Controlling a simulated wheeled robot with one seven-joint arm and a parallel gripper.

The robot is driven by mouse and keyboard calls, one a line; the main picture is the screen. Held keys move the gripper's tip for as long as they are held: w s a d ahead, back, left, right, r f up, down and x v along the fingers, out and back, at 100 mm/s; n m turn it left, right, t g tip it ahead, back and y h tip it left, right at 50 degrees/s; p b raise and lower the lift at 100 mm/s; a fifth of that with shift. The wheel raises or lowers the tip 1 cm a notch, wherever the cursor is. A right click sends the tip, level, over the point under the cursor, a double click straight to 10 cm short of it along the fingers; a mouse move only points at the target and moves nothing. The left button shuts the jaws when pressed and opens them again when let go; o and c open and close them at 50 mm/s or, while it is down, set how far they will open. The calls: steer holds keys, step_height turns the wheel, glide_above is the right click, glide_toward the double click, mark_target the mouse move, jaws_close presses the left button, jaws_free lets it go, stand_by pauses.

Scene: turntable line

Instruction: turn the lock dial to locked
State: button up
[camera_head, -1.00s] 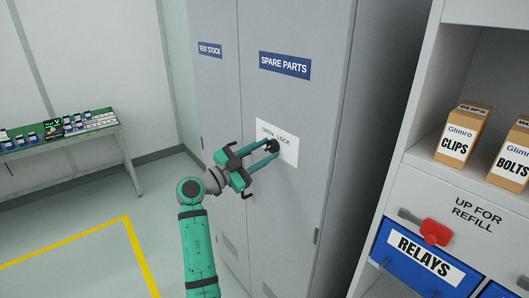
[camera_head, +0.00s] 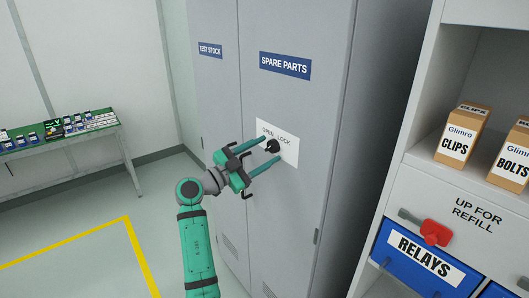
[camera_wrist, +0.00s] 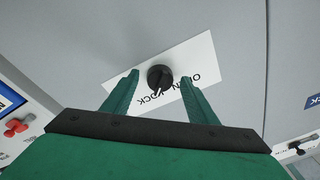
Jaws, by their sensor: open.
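The black lock dial (camera_head: 272,147) sits on a white plate (camera_head: 290,155) marked OPEN and LOCK, on the door of the grey SPARE PARTS cabinet. My gripper (camera_head: 273,149) is open in front of the plate, with one finger on either side of the dial. In the wrist view the dial (camera_wrist: 160,76) stands between the spread fingers, with a gap on each side. The lettering is upside down there, and the dial's pointer appears to aim at the word LOCK.
A TEST STOCK door (camera_head: 209,50) adjoins on the left. A green table (camera_head: 60,135) stands far left. The floor between is clear.

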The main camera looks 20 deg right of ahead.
steer(key=v, duration=1)
steer(key=shift+a, duration=0.3)
